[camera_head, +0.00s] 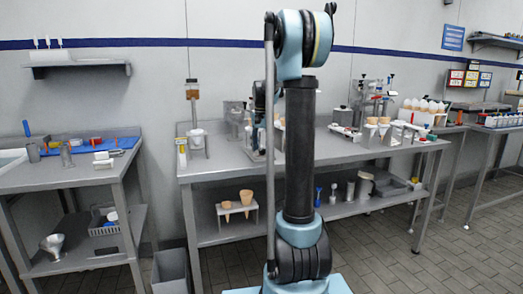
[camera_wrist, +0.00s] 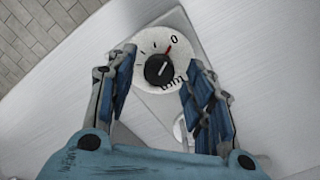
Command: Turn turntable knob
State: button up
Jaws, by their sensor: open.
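In the wrist view a round white dial (camera_wrist: 147,44) carries a black knob (camera_wrist: 158,70) at its centre. A light line runs across the knob. The dial has a red mark near a printed 0 and several dark graduation marks. The dial sits on a grey plate (camera_wrist: 185,38). My gripper (camera_wrist: 160,57) is open, with its blue-padded fingers left and right of the dial and knob. I see no finger closed on the knob.
A lower shelf has a cone stand (camera_head: 236,212). A left bench (camera_head: 60,172) holds a blue tray (camera_head: 80,149). Tiled floor (camera_head: 440,262) is clear at the right front.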

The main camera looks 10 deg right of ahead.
jog(key=shift+f, duration=0.35)
jog(key=shift+c, duration=0.3)
jog(key=c, duration=1)
